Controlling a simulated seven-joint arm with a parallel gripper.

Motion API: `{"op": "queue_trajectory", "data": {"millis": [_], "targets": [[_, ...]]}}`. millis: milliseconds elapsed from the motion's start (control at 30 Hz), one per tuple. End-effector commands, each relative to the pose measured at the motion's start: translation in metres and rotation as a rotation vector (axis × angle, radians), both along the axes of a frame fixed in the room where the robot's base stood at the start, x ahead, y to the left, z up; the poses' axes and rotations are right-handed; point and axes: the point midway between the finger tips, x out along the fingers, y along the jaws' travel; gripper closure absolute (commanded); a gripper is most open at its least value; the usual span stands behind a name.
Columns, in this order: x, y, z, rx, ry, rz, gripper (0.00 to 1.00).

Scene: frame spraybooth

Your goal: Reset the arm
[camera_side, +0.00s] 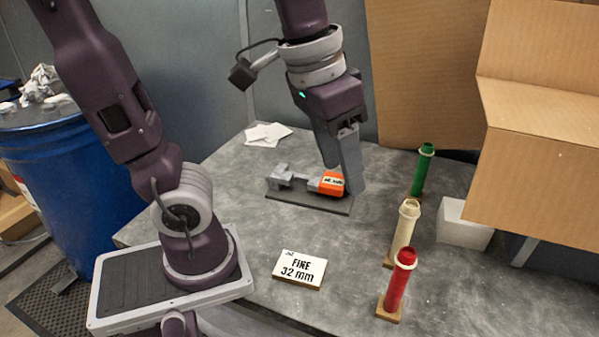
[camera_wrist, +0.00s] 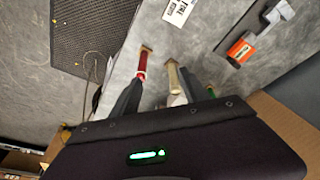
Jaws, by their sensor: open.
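My gripper (camera_side: 345,170) hangs at the back middle of the grey table (camera_side: 390,250) in the side view, its fingers pointing down. In the wrist view its two dark fingers (camera_wrist: 158,85) stand apart with nothing held between them. I cannot tell the fingers' height above the table.
Red (camera_side: 400,280), cream (camera_side: 405,225) and green (camera_side: 422,172) tubes stand upright at the right. A "FINE 32 mm" card (camera_side: 300,268) lies in front. A white block (camera_side: 463,223) and cardboard box (camera_side: 540,180) stand at right, a blue drum (camera_side: 60,180) at left.

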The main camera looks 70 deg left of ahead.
Motion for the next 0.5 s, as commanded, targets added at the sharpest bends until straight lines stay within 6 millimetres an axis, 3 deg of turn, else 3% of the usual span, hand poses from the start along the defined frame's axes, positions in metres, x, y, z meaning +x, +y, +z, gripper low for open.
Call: {"op": "queue_trajectory", "data": {"millis": [100,200,500], "targets": [[-0.041,0.021,-0.008,0.018,-0.132,0.011,0.47],[-0.059,0.029,-0.018,0.037,-0.194,0.013,0.47],[-0.065,0.031,-0.022,0.047,-0.215,0.01,0.47]]}}
